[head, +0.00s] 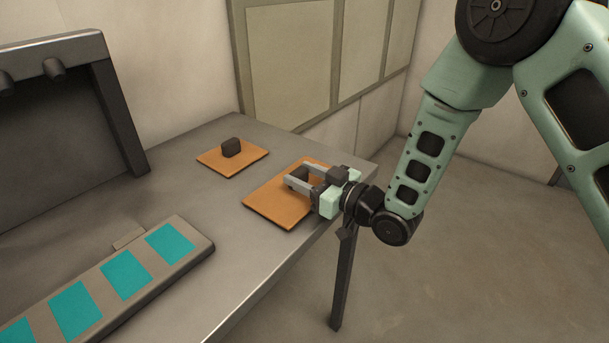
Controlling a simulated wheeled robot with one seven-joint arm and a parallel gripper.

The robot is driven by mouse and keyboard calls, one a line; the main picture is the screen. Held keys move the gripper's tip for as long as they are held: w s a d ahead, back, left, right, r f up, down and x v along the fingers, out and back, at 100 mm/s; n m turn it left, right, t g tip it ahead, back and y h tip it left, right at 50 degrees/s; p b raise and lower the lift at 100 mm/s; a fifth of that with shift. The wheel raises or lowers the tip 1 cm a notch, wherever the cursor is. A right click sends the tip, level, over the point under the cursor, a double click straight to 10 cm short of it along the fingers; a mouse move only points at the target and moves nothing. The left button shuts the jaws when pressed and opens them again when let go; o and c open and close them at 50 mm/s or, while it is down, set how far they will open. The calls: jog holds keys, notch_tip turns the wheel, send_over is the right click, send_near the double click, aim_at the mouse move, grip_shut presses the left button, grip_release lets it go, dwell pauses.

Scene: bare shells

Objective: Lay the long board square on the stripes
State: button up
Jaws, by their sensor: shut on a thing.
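The long board (268,204) is a flat orange-brown board at the right end of the grey table. My gripper (299,178) is shut on the dark grip block that stands on this board. The fingers and palm hide part of the board's right side. The board looks flat on the table or very close to it; I cannot tell which. The stripes (126,276) are teal patches in a row along a raised grey bar at the table's front left, apart from the board.
A smaller orange-brown board (218,159) with a dark upright block (231,147) lies behind the long board. A dark frame with pegs (60,100) stands at the back left. The table (172,201) is bare between the boards and the striped bar.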

jog(key=shift+f, duration=0.2)
jog(key=o, duration=1)
jog(key=shift+o, duration=0.2)
jog(key=shift+r, duration=0.1)
